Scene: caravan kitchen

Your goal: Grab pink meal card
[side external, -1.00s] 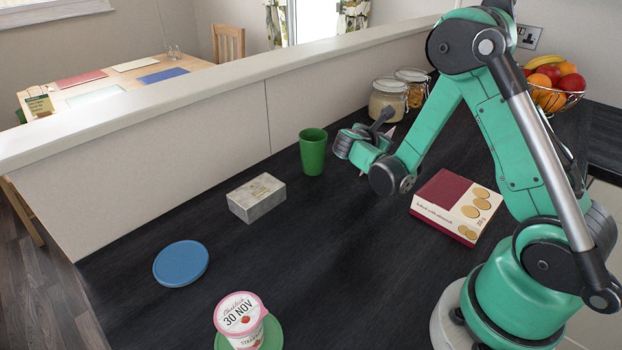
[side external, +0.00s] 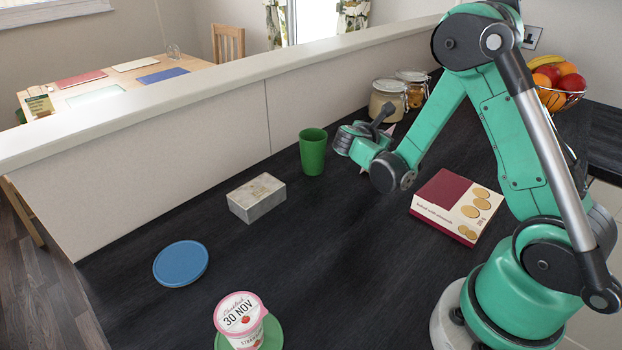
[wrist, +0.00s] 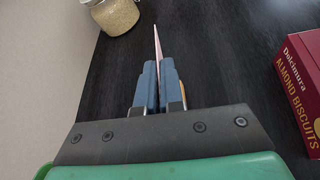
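The pink meal card (wrist: 157,47) shows nearly edge-on in the wrist view, as a thin pale pink strip standing between my fingers and reaching out past their tips. My gripper (wrist: 158,72) is closed on it, with one blue-grey finger on each side. In the side view, my gripper (side external: 361,150) is low over the dark worktop, just right of the green cup. A small pale pink corner of the card (side external: 389,130) shows behind it there; the rest is mostly hidden by the gripper.
A green cup (side external: 313,152) stands close left of my gripper. Glass jars (side external: 388,97) stand behind, and a biscuit box (side external: 455,207) lies to the right. A grey box (side external: 257,198), blue disc (side external: 181,264) and yoghurt pot (side external: 241,319) are farther left and nearer.

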